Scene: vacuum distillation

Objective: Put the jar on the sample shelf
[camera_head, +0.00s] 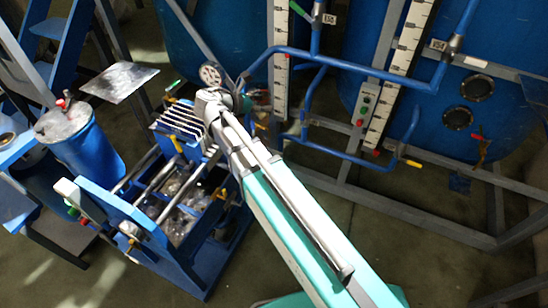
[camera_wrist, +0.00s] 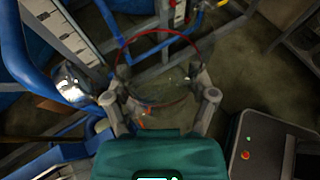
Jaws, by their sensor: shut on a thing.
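A clear glass jar (camera_wrist: 160,92) with a thin red rim is in the middle of the wrist view. My gripper (camera_wrist: 161,77) has one finger on each side of the jar and is shut on it. The floor shows through the glass, and the jar looks held up off any surface. In the head view my arm reaches up and left to the blue rack, but the fingers and the jar cannot be made out there. Several clear jars (camera_head: 178,195) stand inside the blue rack (camera_head: 150,232). I cannot tell which surface is the sample shelf.
Large blue tanks (camera_head: 495,60) with pipes (camera_head: 340,62) and white scales (camera_head: 400,60) stand at the back. A flat metal plate (camera_head: 119,82) and a blue drum (camera_head: 85,150) are at the left. Green floor (camera_head: 440,255) is free at the lower right.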

